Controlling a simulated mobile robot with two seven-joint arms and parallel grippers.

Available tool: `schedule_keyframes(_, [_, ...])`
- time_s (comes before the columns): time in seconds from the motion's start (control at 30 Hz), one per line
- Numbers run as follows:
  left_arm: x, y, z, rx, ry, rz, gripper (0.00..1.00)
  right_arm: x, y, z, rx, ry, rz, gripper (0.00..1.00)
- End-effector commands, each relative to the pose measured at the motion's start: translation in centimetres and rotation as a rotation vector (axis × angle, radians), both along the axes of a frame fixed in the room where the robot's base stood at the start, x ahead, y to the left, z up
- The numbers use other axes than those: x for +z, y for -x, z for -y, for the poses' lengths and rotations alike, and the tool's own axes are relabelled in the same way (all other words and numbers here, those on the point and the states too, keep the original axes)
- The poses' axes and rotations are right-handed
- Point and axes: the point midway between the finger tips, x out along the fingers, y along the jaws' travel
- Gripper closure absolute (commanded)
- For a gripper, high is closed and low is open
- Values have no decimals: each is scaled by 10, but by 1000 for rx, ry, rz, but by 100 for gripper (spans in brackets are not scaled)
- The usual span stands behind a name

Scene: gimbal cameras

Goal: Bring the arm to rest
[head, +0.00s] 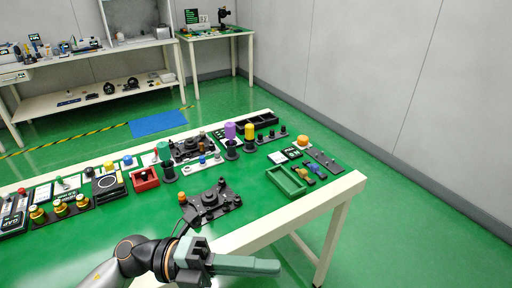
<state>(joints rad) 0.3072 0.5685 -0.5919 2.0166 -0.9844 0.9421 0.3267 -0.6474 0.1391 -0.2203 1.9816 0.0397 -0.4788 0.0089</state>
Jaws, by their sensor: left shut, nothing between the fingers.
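My left gripper (262,266) shows at the bottom centre of the head view. Its greenish-grey fingers point right and are shut with nothing between them. It is held in front of the near edge of the green-topped table (120,252), apart from the objects on it. My left arm (135,258) comes in from the lower left. My right gripper does not show.
The table bears a dark fixture plate (210,203), a green tray (286,182), a red box (145,180), and purple (230,130) and yellow (249,131) cylinders. Shelving stands behind. The green floor at right is clear.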

Motion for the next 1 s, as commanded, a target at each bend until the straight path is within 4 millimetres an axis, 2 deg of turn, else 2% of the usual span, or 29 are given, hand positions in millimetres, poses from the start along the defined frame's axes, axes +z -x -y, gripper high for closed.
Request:
schedule_keyframes(0.03, [15, -14, -1, 96, 115, -119, 100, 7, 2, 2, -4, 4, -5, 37])
schedule_keyframes(0.07, [19, -24, -4, 156, 176, -186, 100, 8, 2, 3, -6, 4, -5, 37])
schedule_keyframes(0.17, [17, -63, -25, 378, 346, -425, 100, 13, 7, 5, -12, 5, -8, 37])
schedule_keyframes(0.27, [-13, -95, -57, 619, 465, -687, 100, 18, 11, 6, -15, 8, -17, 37])
schedule_keyframes(0.37, [-70, -109, -95, 866, 530, -969, 100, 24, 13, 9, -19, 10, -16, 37])
schedule_keyframes(0.43, [-119, -103, -119, 1029, 542, -1167, 100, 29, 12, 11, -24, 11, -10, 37])
schedule_keyframes(0.5, [-165, -85, -139, 1169, 533, -1349, 100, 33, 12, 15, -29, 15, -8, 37])
schedule_keyframes(0.6, [-222, -48, -158, 1329, 496, -1574, 100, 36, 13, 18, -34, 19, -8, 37])
schedule_keyframes(0.7, [-260, -11, -169, 1435, 452, -1746, 100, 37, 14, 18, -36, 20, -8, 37])
schedule_keyframes(0.83, [-288, 23, -174, 1510, 407, -1882, 100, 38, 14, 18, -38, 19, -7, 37])
schedule_keyframes(0.9, [-295, 33, -175, 1528, 394, -1919, 100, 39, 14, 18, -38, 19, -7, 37])
schedule_keyframes(1.0, [-298, 37, -175, 1535, 388, -1934, 100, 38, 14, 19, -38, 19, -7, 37])
